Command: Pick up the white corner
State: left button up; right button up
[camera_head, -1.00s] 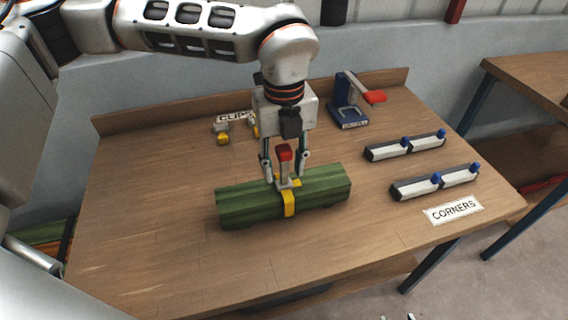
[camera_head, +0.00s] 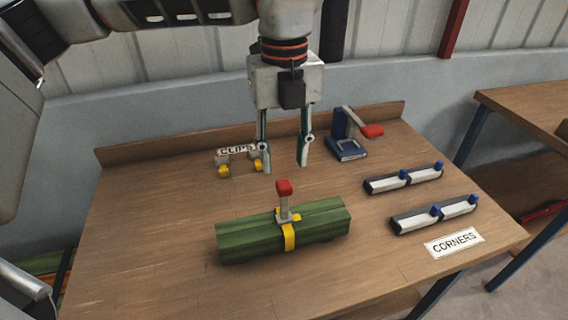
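Several white corners with dark edges and blue knobs lie in two rows on the right of the table. One is the white corner (camera_head: 385,184) at the left of the back row, and another is the white corner (camera_head: 415,220) at the left of the front row. A "CORNERS" label (camera_head: 454,244) lies in front of them. My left gripper (camera_head: 285,168) is open and empty, its fingers apart above the table, left of the corners. It hangs above and behind a green bundle (camera_head: 250,238). My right gripper is not in view.
The green bundle has a yellow strap (camera_head: 289,238) and a red-topped clip (camera_head: 284,188) on it. Yellow clips (camera_head: 224,171) by a "CLIPS" label (camera_head: 236,150) and a blue tool with a red handle (camera_head: 347,148) stand at the back. The table's left side (camera_head: 150,220) is clear.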

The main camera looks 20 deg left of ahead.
aim_at(414, 222)
jog(key=k, duration=1)
